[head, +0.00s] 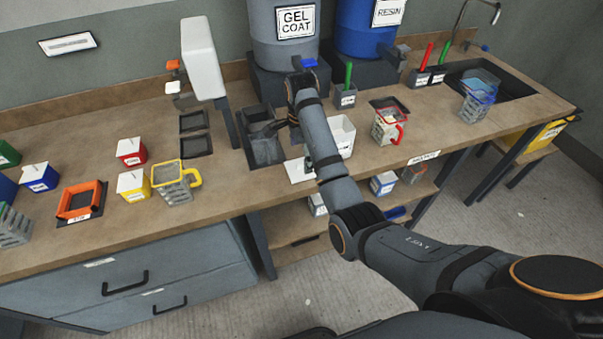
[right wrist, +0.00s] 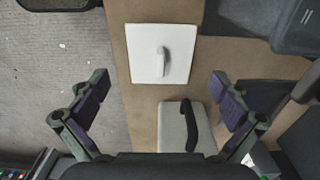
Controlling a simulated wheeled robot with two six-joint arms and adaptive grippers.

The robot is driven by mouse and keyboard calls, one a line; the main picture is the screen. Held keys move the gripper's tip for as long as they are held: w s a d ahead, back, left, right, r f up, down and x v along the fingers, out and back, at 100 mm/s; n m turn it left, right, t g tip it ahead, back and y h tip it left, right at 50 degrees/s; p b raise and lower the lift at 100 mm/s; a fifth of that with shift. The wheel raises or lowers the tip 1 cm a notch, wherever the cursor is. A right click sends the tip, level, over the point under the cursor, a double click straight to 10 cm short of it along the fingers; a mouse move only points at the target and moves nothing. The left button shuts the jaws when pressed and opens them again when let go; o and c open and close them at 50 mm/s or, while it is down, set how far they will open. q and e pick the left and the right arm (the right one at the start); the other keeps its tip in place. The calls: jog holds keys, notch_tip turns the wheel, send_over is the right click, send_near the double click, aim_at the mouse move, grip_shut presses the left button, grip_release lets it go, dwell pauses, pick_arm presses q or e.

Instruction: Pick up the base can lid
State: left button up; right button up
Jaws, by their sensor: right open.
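The base can lid is a white square plate (right wrist: 148,68) with a small raised white handle. It lies flat near the table's front edge. In the head view the white plate (head: 296,172) is partly covered by my right arm. My right gripper (right wrist: 158,95) is open and empty, its fingers spread wide. In the right wrist view the lid lies beyond and between the fingertips, not touched by them. In the head view the gripper (head: 283,127) is largely hidden behind my own arm. My left gripper is in no view.
A pale can (right wrist: 172,128) with a black handle stands beside the lid. A white open container (head: 343,135) stands right of my arm. A grey bin (head: 264,150) is close by on the left. A red-handled jug (head: 386,128) stands farther right. The front table edge is close.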

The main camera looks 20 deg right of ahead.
aim_at(302, 164)
notch_tip(302, 164, down, 4)
jog(key=shift+w+r, duration=0.1)
jog(key=c, duration=1)
jog(key=shift+s+r, duration=0.1)
jog(key=shift+s, duration=0.2)
jog(key=c, duration=0.8)
jog(key=shift+c, duration=1.5)
